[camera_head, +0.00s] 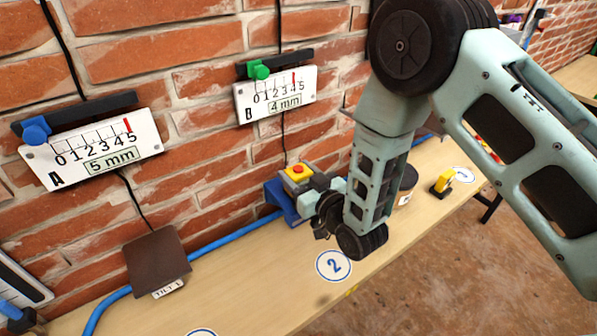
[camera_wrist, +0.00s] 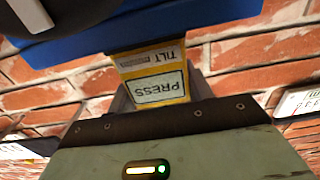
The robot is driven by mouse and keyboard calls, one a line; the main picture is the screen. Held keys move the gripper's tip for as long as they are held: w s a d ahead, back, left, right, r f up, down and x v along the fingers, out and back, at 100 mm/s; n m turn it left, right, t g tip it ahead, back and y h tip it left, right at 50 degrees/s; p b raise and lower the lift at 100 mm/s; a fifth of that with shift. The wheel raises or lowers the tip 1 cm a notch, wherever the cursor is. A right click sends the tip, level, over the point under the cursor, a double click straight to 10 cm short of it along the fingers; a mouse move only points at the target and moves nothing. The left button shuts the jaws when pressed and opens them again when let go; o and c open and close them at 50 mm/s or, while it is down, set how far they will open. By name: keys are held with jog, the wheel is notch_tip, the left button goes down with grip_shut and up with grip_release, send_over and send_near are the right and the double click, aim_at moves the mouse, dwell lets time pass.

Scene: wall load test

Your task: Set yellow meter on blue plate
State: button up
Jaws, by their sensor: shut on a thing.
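The yellow meter (camera_head: 297,171), with a red button on top, is at the blue plate (camera_head: 277,196) by the wall. My gripper (camera_head: 322,200) is beside them, at the right, partly hidden by my arm. In the wrist view my gripper is shut on the yellow meter (camera_wrist: 152,86), whose face reads PRESS and TILT upside down. The blue plate (camera_wrist: 190,30) spans the top of that view, right against the meter's far end. I cannot tell whether the plate bears the meter's weight.
A brown tilt plate (camera_head: 157,263) lies at the left of the wooden bench (camera_head: 250,290). Gauges A (camera_head: 92,150) and B (camera_head: 275,95) hang on the brick wall. A blue hose (camera_head: 108,300) runs along the bench. A yellow-and-black item (camera_head: 443,182) stands right of my arm.

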jog(key=o, duration=1.2)
jog(key=shift+f, duration=0.1)
